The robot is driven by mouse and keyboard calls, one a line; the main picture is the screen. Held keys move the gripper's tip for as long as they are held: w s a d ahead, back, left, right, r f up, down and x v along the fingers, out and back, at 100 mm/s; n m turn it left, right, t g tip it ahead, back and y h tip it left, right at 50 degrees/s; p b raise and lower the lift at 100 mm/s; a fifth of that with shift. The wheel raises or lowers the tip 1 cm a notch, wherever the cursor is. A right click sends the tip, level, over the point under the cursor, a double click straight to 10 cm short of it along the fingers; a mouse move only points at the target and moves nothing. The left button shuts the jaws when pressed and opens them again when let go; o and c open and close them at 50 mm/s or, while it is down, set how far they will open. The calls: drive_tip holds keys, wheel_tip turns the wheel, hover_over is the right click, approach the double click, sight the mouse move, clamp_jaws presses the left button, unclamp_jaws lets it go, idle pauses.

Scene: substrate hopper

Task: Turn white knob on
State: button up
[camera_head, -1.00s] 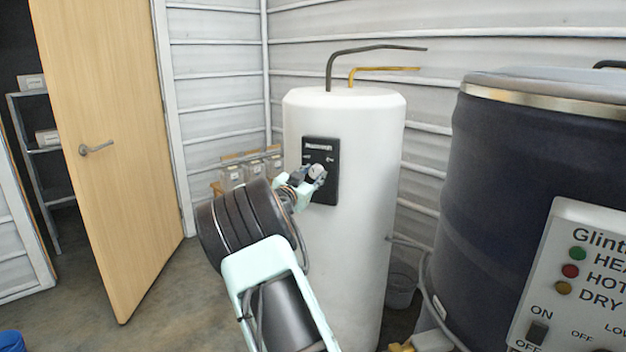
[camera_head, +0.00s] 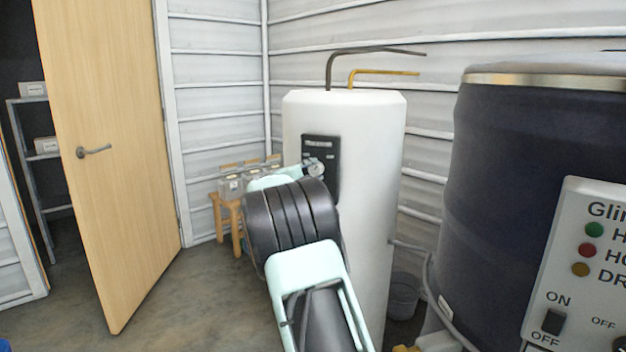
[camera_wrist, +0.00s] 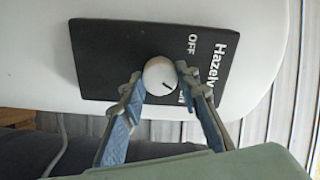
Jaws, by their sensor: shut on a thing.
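The white knob (camera_wrist: 160,76) sits on a black control panel (camera_wrist: 95,62) marked "Hazelw…" and "OFF"; the lettering runs sideways in the wrist view. A short dark line on the knob's face slants to the lower right. My gripper (camera_wrist: 158,86) has one finger on each side of the knob and is shut on it. In the head view the panel (camera_head: 322,147) is on the front of a white cylindrical tank (camera_head: 365,190). The knob shows there as a small pale disc (camera_head: 317,168), and my arm hides much of the gripper and the panel's lower left.
A dark drum (camera_head: 535,150) with a grey control box (camera_head: 570,290) stands close on the right. A small wooden stool (camera_head: 230,215) with boxes is behind my arm. An open wooden door (camera_head: 115,160) is at left, with bare floor before it.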

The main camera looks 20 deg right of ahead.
drive_tip(key=shift+f+m+b, duration=0.1)
drive_tip(key=shift+m+b, duration=0.6)
drive_tip(key=shift+m, duration=0.5)
drive_tip(key=shift+a, duration=0.1)
drive_tip(key=o, duration=1.2)
drive_tip(key=shift+c, duration=0.2)
drive_tip(key=v, duration=1.2)
drive_tip(key=shift+r, duration=0.2)
